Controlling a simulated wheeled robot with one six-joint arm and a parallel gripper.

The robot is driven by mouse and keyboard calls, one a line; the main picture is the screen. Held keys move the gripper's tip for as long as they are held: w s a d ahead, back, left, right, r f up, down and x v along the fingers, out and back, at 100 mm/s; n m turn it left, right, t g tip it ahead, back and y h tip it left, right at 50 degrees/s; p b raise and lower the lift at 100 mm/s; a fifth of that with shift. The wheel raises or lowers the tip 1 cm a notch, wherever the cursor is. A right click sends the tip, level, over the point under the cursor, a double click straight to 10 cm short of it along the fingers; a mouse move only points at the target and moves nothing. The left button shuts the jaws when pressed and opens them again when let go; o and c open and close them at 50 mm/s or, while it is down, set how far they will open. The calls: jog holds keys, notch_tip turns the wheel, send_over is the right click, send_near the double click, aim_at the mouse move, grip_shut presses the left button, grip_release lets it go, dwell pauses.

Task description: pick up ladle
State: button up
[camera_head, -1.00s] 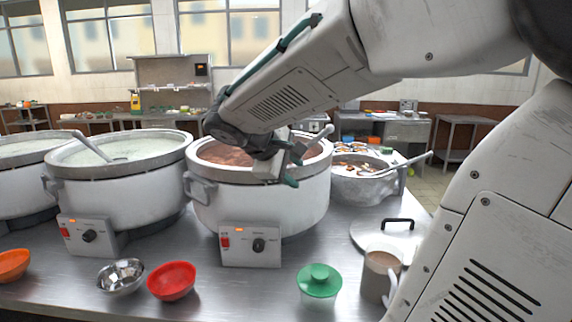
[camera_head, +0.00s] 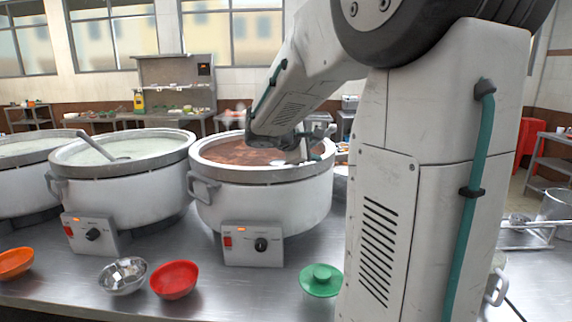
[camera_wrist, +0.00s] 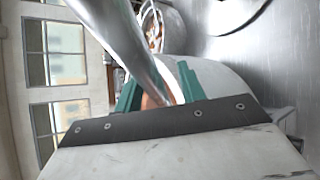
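My gripper (camera_head: 296,157) is low over the right side of this pot's rim, at the ladle. In the wrist view the ladle's shiny handle (camera_wrist: 125,45) runs down between the two teal fingers of my gripper (camera_wrist: 160,90). The fingers stand apart, with gaps beside the handle, so it looks open around it. The ladle's bowl is hidden. A second ladle (camera_head: 97,145) leans in the left stockpot (camera_head: 125,190) of pale congee.
Control boxes (camera_head: 252,245) front the pots. My arm hides the counter's right part. Bare counter (camera_head: 215,290) lies in front of the middle pot.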

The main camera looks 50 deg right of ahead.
grip_shut()
dwell(1.4)
